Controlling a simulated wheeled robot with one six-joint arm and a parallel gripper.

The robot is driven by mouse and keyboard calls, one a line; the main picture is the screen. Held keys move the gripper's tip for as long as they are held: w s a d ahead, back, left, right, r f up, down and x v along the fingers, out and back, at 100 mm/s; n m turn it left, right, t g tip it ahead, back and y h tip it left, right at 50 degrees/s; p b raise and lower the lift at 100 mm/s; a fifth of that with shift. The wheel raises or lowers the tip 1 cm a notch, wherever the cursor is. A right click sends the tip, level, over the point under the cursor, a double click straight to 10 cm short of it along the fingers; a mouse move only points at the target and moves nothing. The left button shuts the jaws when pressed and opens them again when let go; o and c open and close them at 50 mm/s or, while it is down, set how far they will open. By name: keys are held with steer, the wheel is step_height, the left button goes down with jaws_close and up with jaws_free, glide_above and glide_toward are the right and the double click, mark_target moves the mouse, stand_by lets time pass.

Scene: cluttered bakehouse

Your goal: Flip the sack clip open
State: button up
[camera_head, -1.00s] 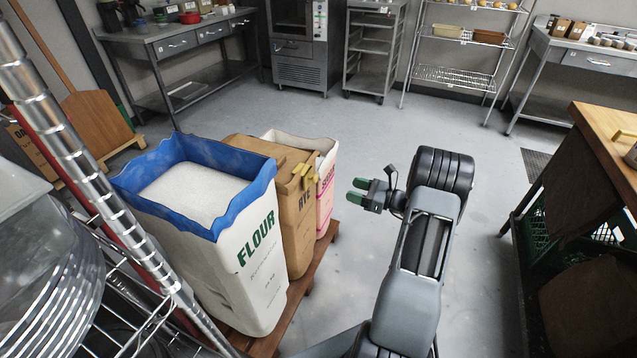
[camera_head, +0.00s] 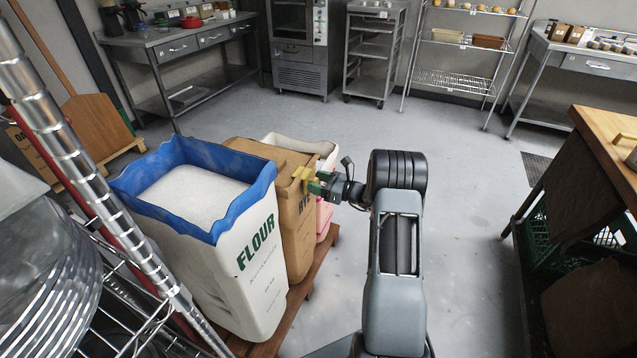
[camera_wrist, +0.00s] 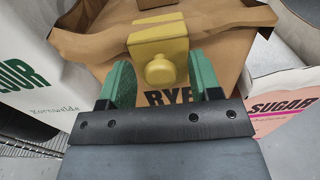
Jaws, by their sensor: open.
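The yellow sack clip (camera_head: 303,178) sits on the folded top edge of the brown rye sack (camera_head: 298,232). In the wrist view the clip (camera_wrist: 158,52) shows a flat bar with a round knob on its front face. My gripper (camera_head: 314,183) is at the clip, level with the sack's top. In the wrist view its two green fingers (camera_wrist: 158,84) are open, one to each side below the knob, with the knob between and ahead of them. I cannot tell whether a finger touches the clip.
The open flour sack (camera_head: 255,285) with a blue rim stands left of the rye sack. The sugar sack (camera_wrist: 285,104) stands right of it. The sacks rest on a low wooden pallet (camera_head: 322,262). A metal rack post (camera_head: 90,170) is at left.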

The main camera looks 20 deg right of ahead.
jaws_close()
stand_by(0.6)
